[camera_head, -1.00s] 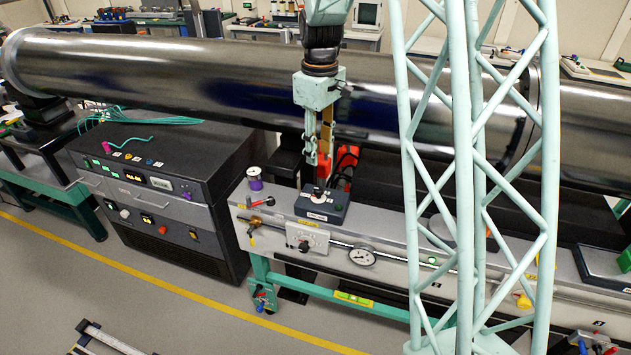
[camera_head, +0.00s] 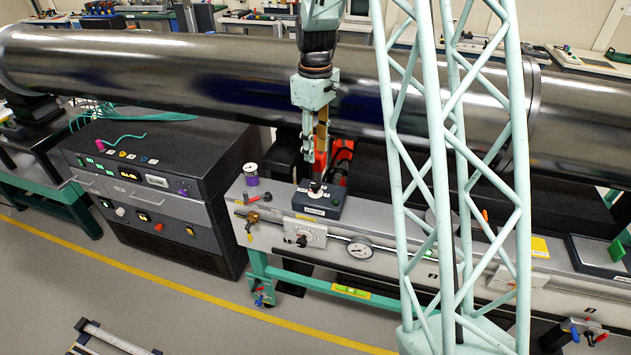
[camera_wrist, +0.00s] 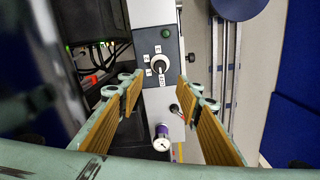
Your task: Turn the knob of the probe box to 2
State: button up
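The probe box (camera_head: 322,204) is a small dark box with a white front label on the bench. Its knob (camera_head: 317,187) stands on the top face. In the wrist view the box (camera_wrist: 147,42) shows from above, with a green light near one edge. The knob (camera_wrist: 160,64) there is pale with a dark grip and has several small white labels around it, too small to read surely. My gripper (camera_head: 314,166) is just above the knob, pointing down. In the wrist view my gripper (camera_wrist: 158,88) is open, its ribbed fingers apart on either side of the knob, with nothing between them.
A panel with a small knob (camera_head: 303,240) and a round gauge (camera_head: 360,249) are on the bench front. A large steel pipe (camera_head: 180,75) runs behind. A dark instrument rack (camera_head: 150,195) is at left.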

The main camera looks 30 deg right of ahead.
aim_at(315, 184)
jog(key=shift+f, duration=6.65)
jog(key=c, duration=0.8)
